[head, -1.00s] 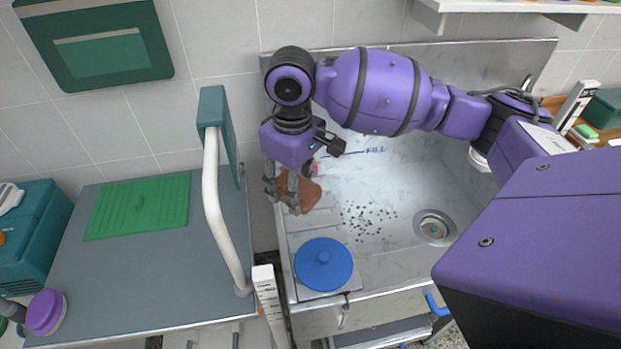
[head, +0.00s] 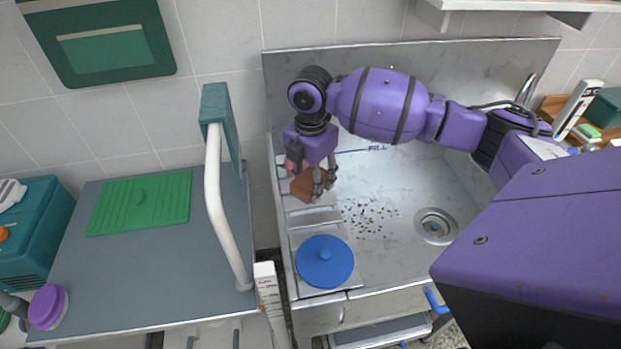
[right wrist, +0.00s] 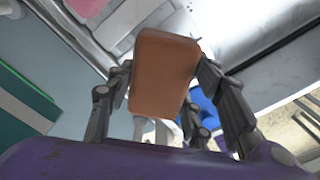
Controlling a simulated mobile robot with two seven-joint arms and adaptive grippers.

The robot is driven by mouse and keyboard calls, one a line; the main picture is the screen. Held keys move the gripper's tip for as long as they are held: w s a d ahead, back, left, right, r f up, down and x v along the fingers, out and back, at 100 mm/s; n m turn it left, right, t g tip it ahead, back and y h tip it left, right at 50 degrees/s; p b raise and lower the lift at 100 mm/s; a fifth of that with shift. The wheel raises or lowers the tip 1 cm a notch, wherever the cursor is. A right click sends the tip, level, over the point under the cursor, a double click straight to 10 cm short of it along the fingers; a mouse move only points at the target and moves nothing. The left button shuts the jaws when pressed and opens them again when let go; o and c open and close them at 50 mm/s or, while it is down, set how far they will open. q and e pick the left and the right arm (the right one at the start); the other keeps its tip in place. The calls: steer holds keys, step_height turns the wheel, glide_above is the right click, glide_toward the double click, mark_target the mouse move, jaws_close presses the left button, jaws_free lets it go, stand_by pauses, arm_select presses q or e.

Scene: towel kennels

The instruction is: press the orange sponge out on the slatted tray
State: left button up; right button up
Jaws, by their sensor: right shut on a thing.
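The orange-brown sponge (head: 306,186) is in my right gripper (head: 312,175), over the left strip of the sink. In the right wrist view the sponge (right wrist: 163,72) sits between the fingers of my right gripper (right wrist: 165,85), which are shut on it. The slatted tray (head: 316,217) is the pale ridged strip along the sink's left side, partly hidden by the gripper and sponge. I cannot tell whether the sponge touches the tray. My left gripper is not in view.
A blue round lid (head: 325,262) lies at the front of the strip. A pink thing (head: 290,167) is behind the gripper. Dark crumbs (head: 368,217) lie in the basin near the drain (head: 436,226). A white rail (head: 222,210) stands left of the sink.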

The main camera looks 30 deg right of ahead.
mark_target(311, 207)
steer(key=shift+f, duration=1)
step_height(311, 207, down, 3)
steer(key=shift+b, duration=0.65)
steer(key=shift+f, duration=0.55)
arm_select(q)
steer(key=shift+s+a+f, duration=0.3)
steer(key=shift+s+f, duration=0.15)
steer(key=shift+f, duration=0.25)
arm_select(e)
steer(key=shift+r, duration=0.1)
arm_select(q)
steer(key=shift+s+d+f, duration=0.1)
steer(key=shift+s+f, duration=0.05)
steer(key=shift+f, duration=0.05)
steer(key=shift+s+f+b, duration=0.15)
steer(key=shift+b, duration=0.15)
arm_select(e)
steer(key=shift+f, duration=0.25)
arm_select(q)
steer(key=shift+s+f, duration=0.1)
arm_select(e)
steer(key=shift+f, duration=0.4)
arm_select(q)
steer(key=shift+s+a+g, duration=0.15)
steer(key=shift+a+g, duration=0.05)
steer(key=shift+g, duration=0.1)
arm_select(e)
steer(key=shift+f, duration=0.1)
